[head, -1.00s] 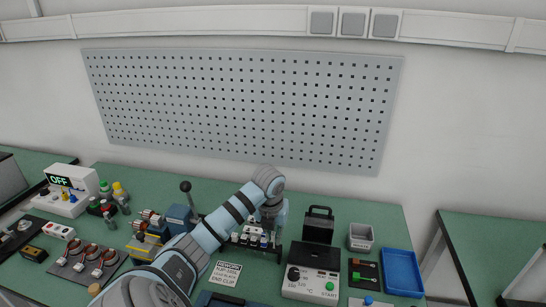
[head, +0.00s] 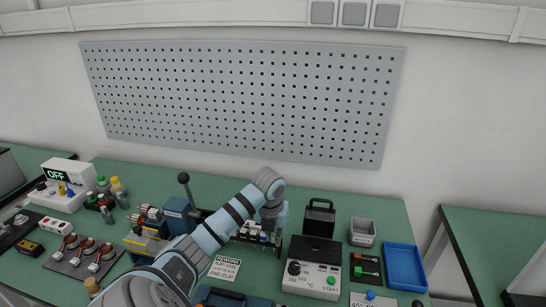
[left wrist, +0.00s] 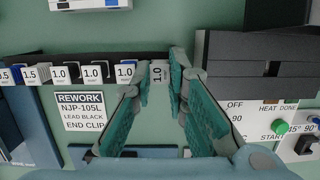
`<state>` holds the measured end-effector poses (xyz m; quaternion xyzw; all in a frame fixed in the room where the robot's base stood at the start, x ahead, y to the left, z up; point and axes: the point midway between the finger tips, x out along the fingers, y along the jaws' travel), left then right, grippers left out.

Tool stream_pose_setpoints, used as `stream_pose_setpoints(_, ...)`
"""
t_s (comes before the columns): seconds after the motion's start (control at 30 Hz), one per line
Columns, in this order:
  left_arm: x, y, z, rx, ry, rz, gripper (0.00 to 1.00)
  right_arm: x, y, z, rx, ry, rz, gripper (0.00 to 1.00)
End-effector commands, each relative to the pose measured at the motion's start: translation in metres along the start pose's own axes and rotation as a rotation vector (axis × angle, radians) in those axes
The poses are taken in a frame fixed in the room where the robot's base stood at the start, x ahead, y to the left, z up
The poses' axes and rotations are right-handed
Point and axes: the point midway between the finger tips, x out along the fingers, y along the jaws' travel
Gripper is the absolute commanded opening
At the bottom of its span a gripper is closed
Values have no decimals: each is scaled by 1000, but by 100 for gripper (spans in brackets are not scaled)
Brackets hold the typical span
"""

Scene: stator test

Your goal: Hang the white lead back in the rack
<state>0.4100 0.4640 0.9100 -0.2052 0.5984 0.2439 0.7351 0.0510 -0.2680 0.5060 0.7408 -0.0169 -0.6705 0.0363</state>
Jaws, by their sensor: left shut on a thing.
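My left gripper (left wrist: 165,78) is shut on the white lead, whose white tag marked 1.0 (left wrist: 159,72) shows between its fingertips. The rack (left wrist: 80,58) is a dark bar with a row of white number tags. The held tag is in line with the row, at its right end; its print is turned sideways. I cannot tell whether the lead is seated in the rack. In the head view my left gripper (head: 271,222) reaches over the right part of the rack (head: 258,240), and my wrist hides the held lead. My right gripper is not in view.
A white heater box (head: 312,283) stands right of the rack, with a grey bin (head: 362,233) and a blue tray (head: 404,268) beyond. A rework sign (head: 226,268) lies in front of the rack. A lever press (head: 184,210) stands to the left.

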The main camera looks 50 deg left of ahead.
Motion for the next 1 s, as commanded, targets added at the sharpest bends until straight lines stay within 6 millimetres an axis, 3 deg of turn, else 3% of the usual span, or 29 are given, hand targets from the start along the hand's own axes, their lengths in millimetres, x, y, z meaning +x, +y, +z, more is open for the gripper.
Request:
stream_pose_setpoints(0.07, -1, 0, 0, 0, 0, 0, 0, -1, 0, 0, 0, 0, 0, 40)
stream_pose_setpoints(0.1, -1, 0, 0, 0, 0, 0, 17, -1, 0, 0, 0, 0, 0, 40)
stream_pose_setpoints(0.23, -1, 0, 0, 0, 0, 0, 37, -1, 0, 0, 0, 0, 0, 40)
stream_pose_setpoints(0.63, -5, 1, 0, 0, -1, 2, 37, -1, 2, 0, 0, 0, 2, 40)
stream_pose_setpoints(1.0, -72, 0, 0, 1, -3, 0, 37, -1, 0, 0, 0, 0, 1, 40)
